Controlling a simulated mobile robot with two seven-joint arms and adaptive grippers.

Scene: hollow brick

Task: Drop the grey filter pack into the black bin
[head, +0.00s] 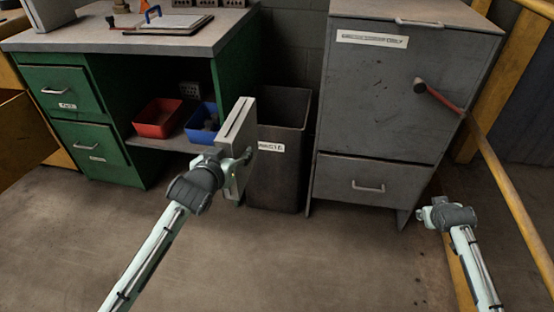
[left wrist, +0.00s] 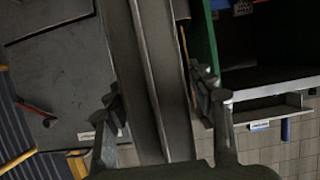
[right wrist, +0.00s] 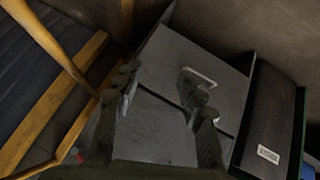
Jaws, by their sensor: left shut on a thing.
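The grey filter pack (head: 238,122) is a flat, upright slab held in my left gripper (head: 236,162). In the left wrist view the pack (left wrist: 158,75) runs between the two fingers, which are shut on it. The black bin (head: 278,180) stands on the floor with a white label on its front and its open top showing. The pack is in front of the bin's left side in the picture and overlaps its edge. The bin also shows in the right wrist view (right wrist: 262,125). My right gripper (head: 425,214) is empty, its fingers apart in the right wrist view.
A grey metal cabinet (head: 400,110) stands right of the bin, with a red-handled lever. A green workbench (head: 60,85) stands left, with a red tray (head: 158,118) and a blue tray (head: 201,122) on its shelf. Yellow rails (head: 507,180) are at right. The floor in front is clear.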

